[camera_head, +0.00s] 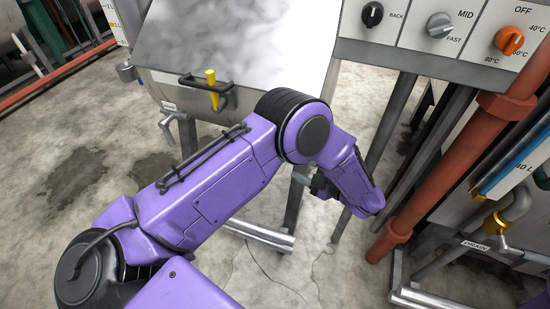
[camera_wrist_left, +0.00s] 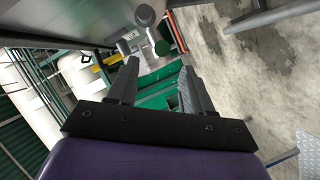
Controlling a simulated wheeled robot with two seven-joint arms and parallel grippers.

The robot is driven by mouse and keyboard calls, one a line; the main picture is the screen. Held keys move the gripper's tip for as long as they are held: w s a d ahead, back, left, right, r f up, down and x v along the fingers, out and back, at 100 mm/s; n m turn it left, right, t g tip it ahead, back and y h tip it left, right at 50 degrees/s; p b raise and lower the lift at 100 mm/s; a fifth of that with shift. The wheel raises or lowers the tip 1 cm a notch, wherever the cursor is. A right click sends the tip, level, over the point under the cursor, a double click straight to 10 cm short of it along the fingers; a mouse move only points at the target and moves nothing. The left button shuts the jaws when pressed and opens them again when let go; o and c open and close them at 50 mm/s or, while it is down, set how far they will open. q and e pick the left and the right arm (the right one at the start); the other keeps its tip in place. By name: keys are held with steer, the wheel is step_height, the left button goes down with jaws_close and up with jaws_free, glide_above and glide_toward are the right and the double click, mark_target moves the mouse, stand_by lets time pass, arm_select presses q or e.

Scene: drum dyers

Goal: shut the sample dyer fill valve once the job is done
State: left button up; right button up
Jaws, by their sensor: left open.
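The sample dyer (camera_head: 240,40) shows in the head view as a steel machine with a pale sloped lid and a yellow-gripped black handle (camera_head: 212,88). Below the handle is a small metal lever valve (camera_head: 167,122) with a label above it; I cannot read whether it is the fill valve. My left arm crosses in front of the machine. My left gripper (camera_head: 324,186) is mostly hidden behind my forearm. In the left wrist view my left gripper (camera_wrist_left: 160,76) is open and empty.
A control panel with black (camera_head: 372,14), grey (camera_head: 439,25) and orange (camera_head: 509,41) knobs is at upper right. A red pipe (camera_head: 440,170) and steel legs stand right of my forearm. A brass valve (camera_head: 495,223) labelled drain is at right. Bare concrete floor lies below.

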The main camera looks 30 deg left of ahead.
arm_select(q)
steer(key=shift+n+g, duration=0.3)
steer(key=shift+g, duration=0.1)
steer(key=p+x, duration=0.1)
steer(key=x, duration=0.9)
steer(key=shift+c, duration=0.4)
steer(key=shift+s, duration=0.1)
jaws_close()
